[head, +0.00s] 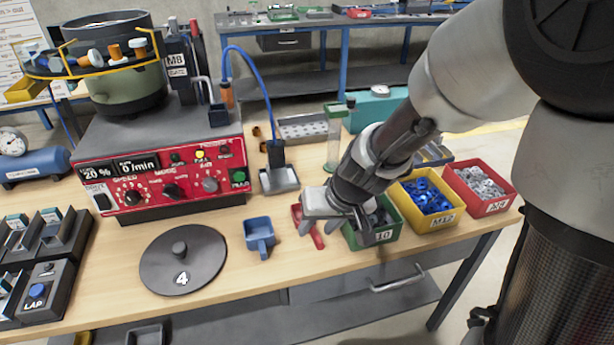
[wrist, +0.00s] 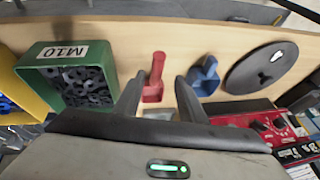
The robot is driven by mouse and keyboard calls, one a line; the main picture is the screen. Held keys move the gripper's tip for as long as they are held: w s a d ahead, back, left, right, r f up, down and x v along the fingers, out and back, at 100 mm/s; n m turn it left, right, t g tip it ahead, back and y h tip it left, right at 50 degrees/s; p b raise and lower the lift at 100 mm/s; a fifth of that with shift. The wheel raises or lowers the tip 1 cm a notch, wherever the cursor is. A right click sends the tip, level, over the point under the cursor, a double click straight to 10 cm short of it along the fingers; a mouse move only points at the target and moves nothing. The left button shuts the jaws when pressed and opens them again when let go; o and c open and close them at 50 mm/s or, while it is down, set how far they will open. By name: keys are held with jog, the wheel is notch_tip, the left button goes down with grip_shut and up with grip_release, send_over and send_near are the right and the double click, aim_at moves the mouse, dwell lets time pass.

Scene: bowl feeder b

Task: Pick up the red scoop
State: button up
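The red scoop (head: 317,238) lies on the wooden table between the blue scoop and the green bin, partly hidden by my gripper in the head view. In the wrist view the red scoop (wrist: 156,72) shows with its handle pointing away toward the table's edge and its cup nearer my gripper. My gripper (head: 334,232) is above the table at the scoop. In the wrist view its two fingers (wrist: 160,78) are spread apart, with the scoop seen between them. Nothing is held; I cannot tell the exact height gap.
The blue scoop (head: 259,234) lies left of the red one. The green bin (head: 388,234) of dark parts is close on the right, then the yellow bin (head: 424,224) and red bin (head: 497,207). A dark round lid (head: 160,268) and the red control box (head: 160,182) are left.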

aim_at(315, 231)
jog(key=x, duration=0.2)
jog(key=b+x, duration=0.1)
jog(key=x, duration=0.2)
jog(key=shift+w+d+f+b, duration=0.15)
jog(key=shift+w+d+b, duration=0.05)
jog(key=shift+w+b, duration=0.1)
grip_shut()
